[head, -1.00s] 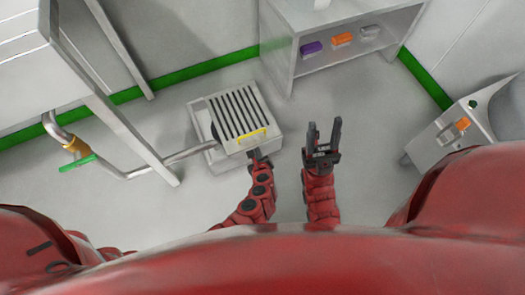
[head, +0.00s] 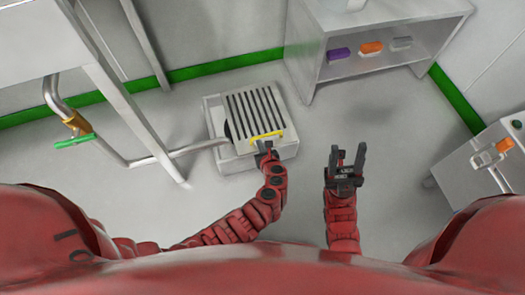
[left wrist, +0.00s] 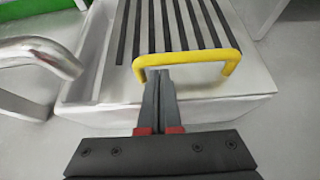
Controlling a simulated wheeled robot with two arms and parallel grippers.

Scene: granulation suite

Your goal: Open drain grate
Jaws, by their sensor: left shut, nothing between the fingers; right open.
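The drain grate (head: 252,112) is a slatted metal panel with dark slots, lying on a pale box-shaped drain housing (head: 230,163) on the floor. A yellow handle (head: 266,135) stands on its near edge. In the left wrist view the grate (left wrist: 180,25) and the yellow handle (left wrist: 190,58) fill the upper middle. My left gripper (head: 265,147) is at the near side of the handle. In the left wrist view its fingers (left wrist: 158,75) are together, tips at the handle bar; I cannot tell whether they touch it. My right gripper (head: 346,158) is open and empty, right of the housing.
A metal pipe (head: 190,153) with a green-handled valve (head: 74,141) runs to the housing's left side. A table frame (head: 120,105) stands left. A shelf (head: 375,70) with coloured items is behind right. A box with an orange part (head: 503,145) is far right. Floor between is clear.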

